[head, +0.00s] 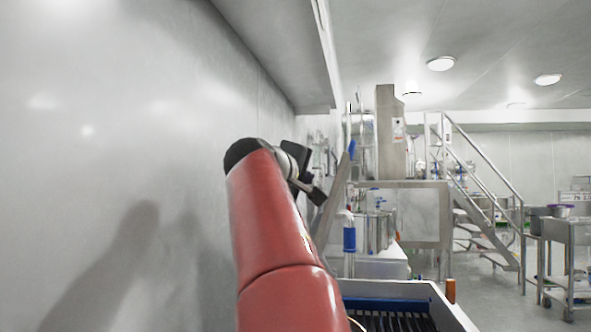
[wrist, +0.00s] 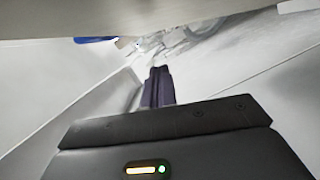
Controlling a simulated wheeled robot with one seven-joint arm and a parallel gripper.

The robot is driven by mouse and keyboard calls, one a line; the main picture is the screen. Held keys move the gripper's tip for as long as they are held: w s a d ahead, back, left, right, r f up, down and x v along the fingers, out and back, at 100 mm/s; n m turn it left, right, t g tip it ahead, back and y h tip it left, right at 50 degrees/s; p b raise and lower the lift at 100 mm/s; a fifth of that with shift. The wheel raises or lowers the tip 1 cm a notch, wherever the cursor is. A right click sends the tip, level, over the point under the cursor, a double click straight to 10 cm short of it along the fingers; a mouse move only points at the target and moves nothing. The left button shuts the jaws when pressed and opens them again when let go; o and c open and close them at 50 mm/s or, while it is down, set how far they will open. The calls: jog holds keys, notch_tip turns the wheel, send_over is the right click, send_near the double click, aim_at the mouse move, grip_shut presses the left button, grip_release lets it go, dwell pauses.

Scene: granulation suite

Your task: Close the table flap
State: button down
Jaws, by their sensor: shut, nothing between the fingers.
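My gripper (wrist: 157,72) points away from the wrist camera, its dark fingers together with nothing between them. In the head view my red arm reaches forward along the left wall, and the dark gripper (head: 318,196) shows at its far end. Just right of it a narrow grey slanted panel (head: 334,205) stands tilted; it may be the table flap, but I cannot tell for sure. In the wrist view a pale flat surface (wrist: 120,24) crosses the top, above the fingers. I cannot tell whether it is the same panel or whether the gripper touches it.
A smooth wall (head: 110,150) runs close along the left. A white table (head: 375,264) with metal vessels stands ahead. A blue-and-white cylinder (head: 349,243) is at its near side. A metal staircase (head: 480,170) and a steel trolley (head: 568,255) stand right, with open floor before them.

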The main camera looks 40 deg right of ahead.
jog(key=s+d, duration=0.1)
jog(key=d+f, duration=0.1)
jog(key=d, duration=0.1)
jog(key=shift+s+b, duration=0.3)
jog(key=shift+s, duration=0.1)
jog(key=shift+s+d+f, duration=0.15)
jog(key=shift+d, duration=0.05)
jog(key=shift+s+d, duration=0.1)
jog(key=shift+s, duration=0.05)
